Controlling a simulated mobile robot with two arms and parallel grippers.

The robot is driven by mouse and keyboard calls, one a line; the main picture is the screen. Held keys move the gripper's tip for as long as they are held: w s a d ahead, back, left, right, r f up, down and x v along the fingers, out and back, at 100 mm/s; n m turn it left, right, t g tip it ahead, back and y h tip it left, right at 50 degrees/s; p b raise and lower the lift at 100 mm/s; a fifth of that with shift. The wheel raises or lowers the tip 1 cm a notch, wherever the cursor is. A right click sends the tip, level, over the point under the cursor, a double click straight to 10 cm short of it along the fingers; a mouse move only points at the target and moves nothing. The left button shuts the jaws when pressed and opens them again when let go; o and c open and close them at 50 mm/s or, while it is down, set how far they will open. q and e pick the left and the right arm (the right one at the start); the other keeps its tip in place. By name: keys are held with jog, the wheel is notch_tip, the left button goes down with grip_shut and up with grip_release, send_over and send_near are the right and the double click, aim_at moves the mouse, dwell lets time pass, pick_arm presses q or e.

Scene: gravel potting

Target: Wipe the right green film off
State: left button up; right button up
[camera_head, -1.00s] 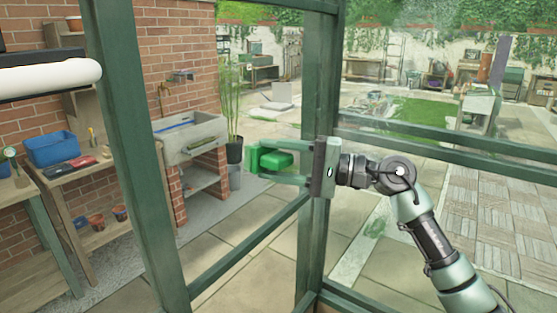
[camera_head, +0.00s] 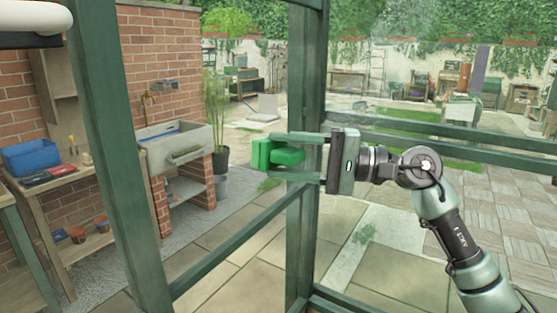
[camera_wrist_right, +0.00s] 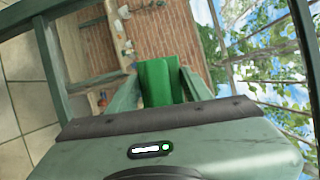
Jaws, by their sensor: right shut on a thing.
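My right gripper (camera_head: 290,156) is shut on a bright green block (camera_head: 262,154), which looks like a sponge or scrubber. It is held out to the left, in front of a green frame post. In the right wrist view the green block (camera_wrist_right: 160,82) sits between the two fingers. A faint green patch (camera_head: 364,234) shows low through the right-hand glass; I cannot tell whether it is film on the pane or growth on the paving. I cannot tell whether the block touches anything. My left gripper is out of view.
Green frame posts (camera_head: 118,160) and a cross rail (camera_head: 440,152) stand around the arm. Beyond are a brick wall (camera_head: 150,55), a stone sink (camera_head: 180,140), a potted plant (camera_head: 222,158) and a bench with a blue bin (camera_head: 30,157). Open paving lies below.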

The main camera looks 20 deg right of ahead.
aim_at(299, 158)
jog(key=shift+s+d+f+b, duration=0.1)
jog(key=shift+s+d+b, duration=0.2)
jog(key=shift+b, duration=0.2)
jog(key=shift+s+d+b, duration=0.45)
jog(key=shift+s+b, duration=0.2)
jog(key=shift+b, duration=0.05)
jog(key=shift+s+d, duration=0.35)
jog(key=shift+d, duration=0.1)
jog(key=shift+a, duration=0.1)
